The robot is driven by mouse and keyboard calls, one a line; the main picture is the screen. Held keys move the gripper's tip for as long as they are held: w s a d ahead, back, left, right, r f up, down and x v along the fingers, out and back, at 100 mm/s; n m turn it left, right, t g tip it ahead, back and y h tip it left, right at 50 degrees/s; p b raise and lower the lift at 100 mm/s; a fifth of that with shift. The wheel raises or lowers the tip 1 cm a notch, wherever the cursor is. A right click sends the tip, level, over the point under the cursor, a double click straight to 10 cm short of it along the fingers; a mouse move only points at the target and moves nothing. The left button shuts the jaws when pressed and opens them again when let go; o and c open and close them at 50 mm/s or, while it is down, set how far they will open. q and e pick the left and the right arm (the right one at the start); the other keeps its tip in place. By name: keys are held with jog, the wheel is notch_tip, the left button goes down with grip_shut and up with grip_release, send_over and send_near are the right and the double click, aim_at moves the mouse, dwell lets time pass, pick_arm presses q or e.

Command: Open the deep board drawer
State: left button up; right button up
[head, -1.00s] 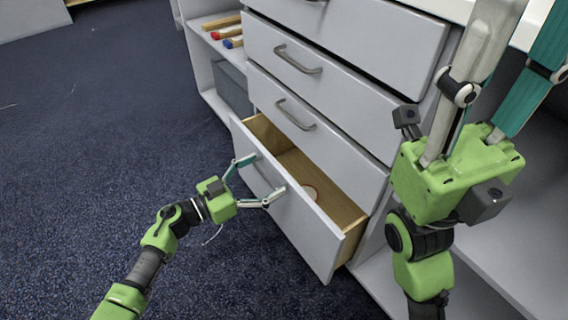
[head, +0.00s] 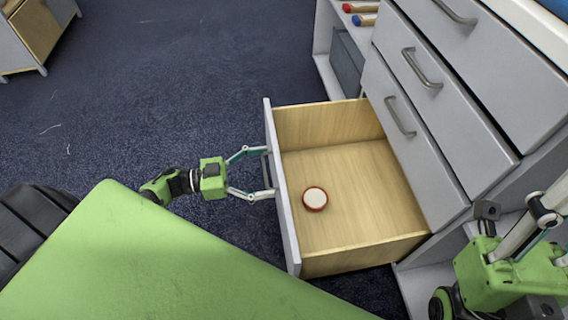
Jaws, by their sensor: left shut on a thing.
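The deep bottom drawer (head: 352,245) of the grey cabinet is pulled far out, with its wooden inside in full view. A small round object with a red rim and pale top (head: 314,198) lies on the drawer floor near the front panel. My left gripper (head: 268,174) is at the outer side of the drawer's front panel (head: 283,205), shut on the drawer handle (head: 266,170), which shows only in part. My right gripper (head: 550,215) is at the right edge, away from the drawer; its fingertips are cut off by the frame.
Closed drawers (head: 425,135) with bar handles stand above the open one. An open shelf (head: 325,45) with a grey box (head: 347,65) and red- and blue-ended rods is behind. Another cabinet (head: 38,35) stands at the far left. Dark carpet is clear between.

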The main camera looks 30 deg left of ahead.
pick_arm(q)
jog(key=shift+v, duration=0.9)
jog(key=shift+d, duration=0.15)
jog(key=o, duration=1.3)
jog(key=v, duration=1.2)
